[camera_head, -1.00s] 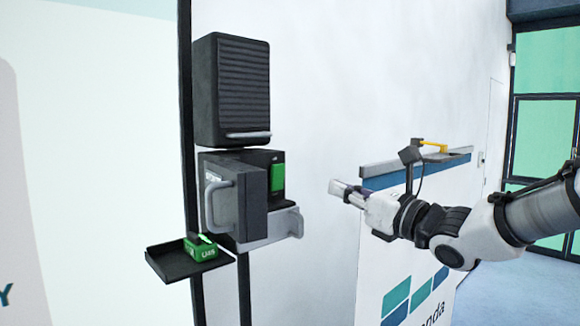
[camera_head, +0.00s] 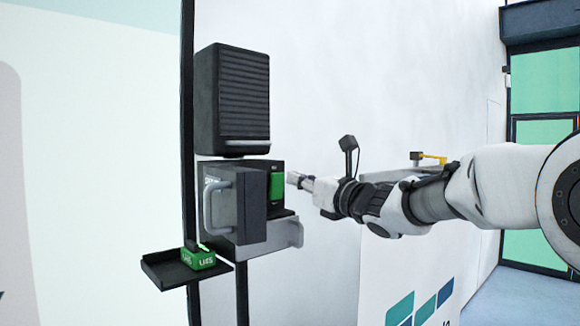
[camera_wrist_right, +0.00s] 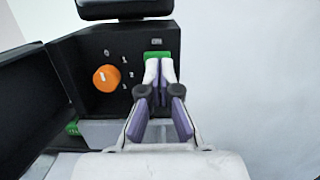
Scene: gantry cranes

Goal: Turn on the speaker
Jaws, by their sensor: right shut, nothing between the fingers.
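The black speaker (camera_head: 231,100) with a ribbed front is mounted on a dark post. Under it is a black control box (camera_head: 210,170) with its door swung open to the left. In the right wrist view the box's panel (camera_wrist_right: 95,45) carries an orange knob (camera_wrist_right: 106,78) with marks around it and a green part (camera_wrist_right: 157,55) at the upper right. My right gripper (camera_head: 291,179) is shut and empty, to the right of the box. In the wrist view its closed fingertips (camera_wrist_right: 158,66) overlap the lower part of the green piece; I cannot tell whether they touch. My left gripper is not in view.
A small black tray (camera_head: 160,272) sticks out below the box, with a green block (camera_head: 198,258) on it. A grey bracket (camera_head: 285,234) holds the box. A white stand (camera_head: 385,270) is at the right, behind my right arm.

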